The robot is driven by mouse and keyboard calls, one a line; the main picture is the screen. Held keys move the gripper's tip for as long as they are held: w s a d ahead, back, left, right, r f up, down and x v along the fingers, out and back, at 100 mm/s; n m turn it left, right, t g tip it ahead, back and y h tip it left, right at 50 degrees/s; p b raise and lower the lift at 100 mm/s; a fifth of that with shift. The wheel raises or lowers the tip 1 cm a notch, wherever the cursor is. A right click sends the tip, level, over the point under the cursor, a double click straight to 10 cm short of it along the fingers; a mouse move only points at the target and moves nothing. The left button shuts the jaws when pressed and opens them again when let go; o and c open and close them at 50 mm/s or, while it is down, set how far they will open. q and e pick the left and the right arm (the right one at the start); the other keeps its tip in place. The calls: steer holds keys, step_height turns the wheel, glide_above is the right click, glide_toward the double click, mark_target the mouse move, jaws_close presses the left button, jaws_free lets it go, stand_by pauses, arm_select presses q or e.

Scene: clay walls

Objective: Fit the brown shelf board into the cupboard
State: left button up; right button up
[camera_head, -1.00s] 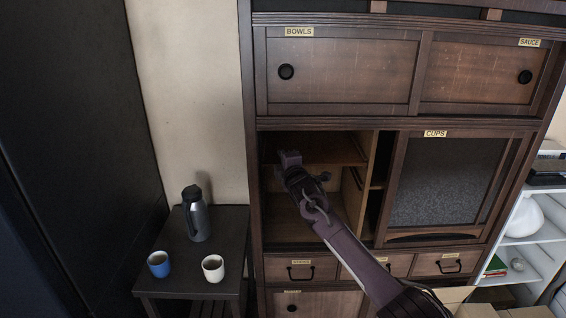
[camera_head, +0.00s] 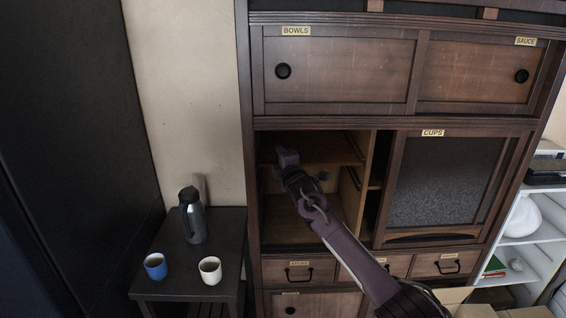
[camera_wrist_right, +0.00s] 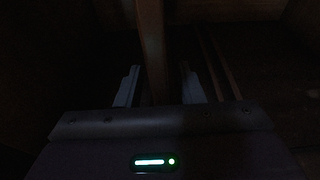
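The cupboard (camera_head: 259,200) stands ahead with its middle-left compartment open. A brown shelf board (camera_head: 335,150) lies roughly level inside that compartment, its left part hidden by my right gripper. I cannot tell whether it sits fully on its supports. My right gripper (camera_head: 287,156) reaches into the compartment at the board's front left. In the right wrist view, the two fingers (camera_wrist_right: 158,88) are apart. A brown strip (camera_wrist_right: 153,45) shows between them, with a gap on its right side. The picture is dark, and I cannot tell whether the strip is the board's edge. My left gripper is out of view.
The CUPS door (camera_head: 435,185) is closed right of the opening. Drawers (camera_head: 299,270) lie below. A dark side table (camera_head: 180,285) at left holds a flask (camera_head: 192,218), a blue cup (camera_head: 155,266) and a white cup (camera_head: 210,270). White shelves (camera_head: 530,255) stand at right.

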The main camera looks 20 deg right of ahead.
steer(key=s, duration=0.7)
steer(key=shift+s, duration=0.35)
